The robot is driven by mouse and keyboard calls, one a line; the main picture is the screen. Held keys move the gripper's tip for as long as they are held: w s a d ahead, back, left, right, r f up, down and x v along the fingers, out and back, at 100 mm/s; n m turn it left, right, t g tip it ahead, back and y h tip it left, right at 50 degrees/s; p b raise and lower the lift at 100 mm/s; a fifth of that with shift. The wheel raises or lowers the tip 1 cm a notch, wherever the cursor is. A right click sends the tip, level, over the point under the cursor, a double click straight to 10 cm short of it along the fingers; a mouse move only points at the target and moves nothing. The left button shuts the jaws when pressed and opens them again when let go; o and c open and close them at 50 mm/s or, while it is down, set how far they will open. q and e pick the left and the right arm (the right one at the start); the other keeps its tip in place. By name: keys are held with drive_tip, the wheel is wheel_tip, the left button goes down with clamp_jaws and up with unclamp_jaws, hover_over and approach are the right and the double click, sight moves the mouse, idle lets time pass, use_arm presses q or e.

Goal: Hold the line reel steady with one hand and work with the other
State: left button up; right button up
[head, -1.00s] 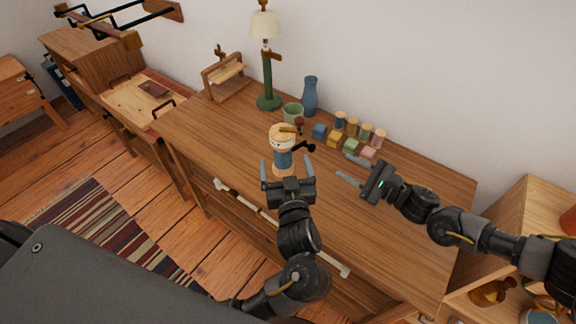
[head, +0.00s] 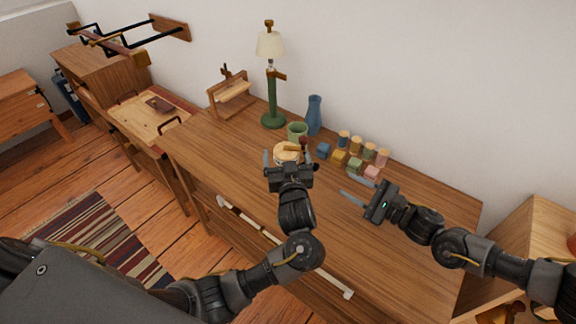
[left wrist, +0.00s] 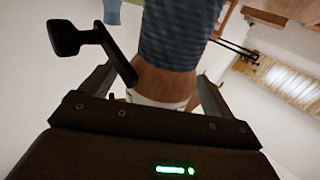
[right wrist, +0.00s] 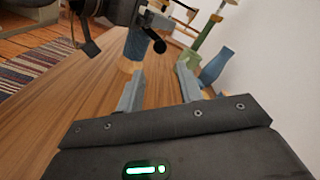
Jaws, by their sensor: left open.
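The line reel (head: 286,150) stands on the wooden desk (head: 345,250), with a pale wooden top; my left gripper hides most of its body in the head view. In the left wrist view, its blue wound line (left wrist: 178,38) and black crank (left wrist: 88,38) show. My left gripper (head: 289,160) is open, its fingers on either side of the reel; I cannot tell whether they touch it. My right gripper (head: 356,190) is open and empty above the desk, to the right of the reel. The reel also shows ahead of it in the right wrist view (right wrist: 136,48).
Behind the reel stand a green cup (head: 297,131), a blue vase (head: 314,115) and a green lamp (head: 272,100). Several coloured blocks (head: 339,157) and small jars (head: 369,151) stand to its right. The desk's right part is clear.

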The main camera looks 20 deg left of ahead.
use_arm(q)
drive_tip(key=shift+w+a, duration=0.15)
drive_tip(key=shift+w, duration=0.15)
drive_tip(key=c, duration=1.1)
drive_tip(key=shift+c, duration=0.7)
use_arm(e)
drive_tip(key=shift+o, duration=1)
drive_tip(key=shift+d+f, duration=0.2)
drive_tip(key=shift+d, duration=0.05)
drive_tip(key=m, duration=0.4)
drive_tip(key=d+m, duration=0.1)
drive_tip(key=m, duration=0.6)
drive_tip(key=shift+s+d+r+m, duration=0.3)
drive_tip(key=shift+d+r, duration=0.05)
drive_tip(key=shift+d, duration=0.05)
